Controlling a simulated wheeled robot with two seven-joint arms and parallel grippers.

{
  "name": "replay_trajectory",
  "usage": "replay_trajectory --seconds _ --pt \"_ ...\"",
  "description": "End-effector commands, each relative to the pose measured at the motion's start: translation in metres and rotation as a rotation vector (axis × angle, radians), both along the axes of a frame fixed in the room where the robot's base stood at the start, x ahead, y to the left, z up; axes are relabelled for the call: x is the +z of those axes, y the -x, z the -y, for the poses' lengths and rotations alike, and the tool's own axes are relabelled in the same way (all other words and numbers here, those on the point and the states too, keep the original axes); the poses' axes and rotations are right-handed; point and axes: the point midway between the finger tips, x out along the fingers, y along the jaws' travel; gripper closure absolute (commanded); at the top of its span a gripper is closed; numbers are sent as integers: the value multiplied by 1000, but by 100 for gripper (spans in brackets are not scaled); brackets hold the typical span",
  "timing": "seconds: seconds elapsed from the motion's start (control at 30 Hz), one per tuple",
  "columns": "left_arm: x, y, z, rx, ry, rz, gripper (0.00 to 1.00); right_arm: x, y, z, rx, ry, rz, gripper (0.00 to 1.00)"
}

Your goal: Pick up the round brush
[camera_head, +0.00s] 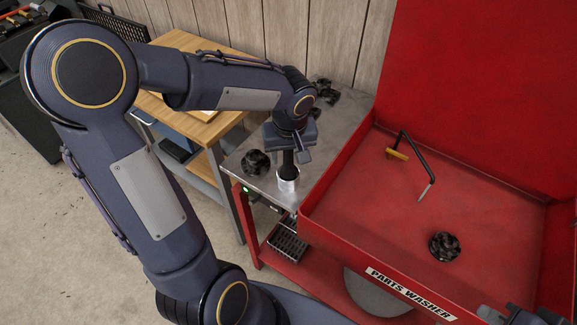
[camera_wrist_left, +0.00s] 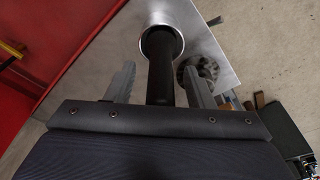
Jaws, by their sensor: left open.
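The round brush appears to be the dark upright shaft (camera_wrist_left: 160,65) standing in a white cup (camera_head: 288,183) on the metal side shelf; its lower end is hidden inside the cup. My left gripper (camera_head: 291,158) points down over the cup. In the left wrist view its open fingers (camera_wrist_left: 160,80) stand on either side of the shaft, with a gap visible on both sides. My right gripper (camera_head: 522,315) shows only partly at the bottom right edge of the head view, far from the cup, and its jaw opening is unclear.
A dark gear-like part (camera_head: 256,162) sits beside the cup, and more dark parts (camera_head: 326,93) lie behind. The red parts washer (camera_head: 370,205) at right holds a spout (camera_head: 418,155) and another dark part (camera_head: 444,246). A wooden bench (camera_head: 190,122) stands at left.

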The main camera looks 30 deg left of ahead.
Motion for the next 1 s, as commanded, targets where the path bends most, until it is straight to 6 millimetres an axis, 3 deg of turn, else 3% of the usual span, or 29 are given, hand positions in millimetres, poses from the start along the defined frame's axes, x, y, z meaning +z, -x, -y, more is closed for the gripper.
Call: replay_trajectory --seconds 0.2,0.57,1.0 --pt "-1 0 0 1 0 0 53 0 0 0 0 0 0 100" --pt "0 0 0 0 0 0 100 0 0 0 0 0 0 100" --pt "8 -1 -1 1 0 0 100 6 0 0 0 0 0 100"
